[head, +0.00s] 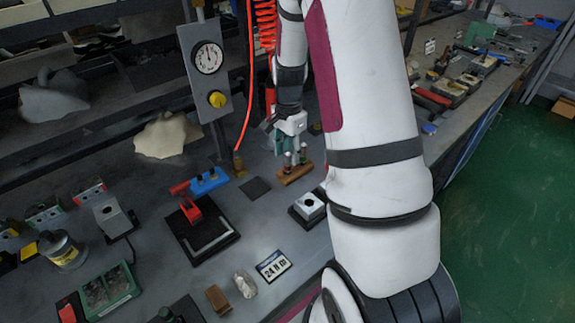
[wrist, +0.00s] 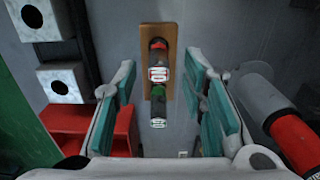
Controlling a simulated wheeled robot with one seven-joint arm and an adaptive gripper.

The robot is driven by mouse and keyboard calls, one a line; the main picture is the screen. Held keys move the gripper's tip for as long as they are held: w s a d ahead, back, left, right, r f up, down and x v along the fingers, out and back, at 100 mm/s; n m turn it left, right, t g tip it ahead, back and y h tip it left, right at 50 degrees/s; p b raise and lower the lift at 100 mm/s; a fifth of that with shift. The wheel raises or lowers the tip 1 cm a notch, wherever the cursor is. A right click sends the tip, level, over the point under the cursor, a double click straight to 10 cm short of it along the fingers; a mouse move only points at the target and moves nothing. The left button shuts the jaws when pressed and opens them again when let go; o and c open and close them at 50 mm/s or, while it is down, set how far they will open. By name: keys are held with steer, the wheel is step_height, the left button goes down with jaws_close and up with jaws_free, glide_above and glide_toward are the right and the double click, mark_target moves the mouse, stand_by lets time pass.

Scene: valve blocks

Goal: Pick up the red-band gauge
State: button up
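A wooden stand (head: 297,174) on the bench holds two upright dark gauges; it also shows in the wrist view (wrist: 147,33). The red-band gauge (wrist: 158,58) has a red ring and a white lettered end, and is the farther one up the wrist picture. The green-band gauge (wrist: 157,106) stands just below it in that picture. My gripper (wrist: 163,75) is open, with teal pads left and right of the gauges and clear gaps to both. In the head view my gripper (head: 289,143) is just over the stand, partly covering the gauges.
A white block with a hole (head: 309,206) sits in front of the stand. A panel with a dial (head: 208,57) rises to the left, beside a red coiled hose (head: 265,22). A grey cylinder with a red band (wrist: 296,138) is close right in the wrist view.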

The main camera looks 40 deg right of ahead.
mark_target(288, 171)
step_height(288, 171, down, 5)
steer(key=shift+s+a+r, duration=0.1)
steer(key=shift+a, duration=0.05)
steer(key=shift+c, duration=0.5)
jaws_close()
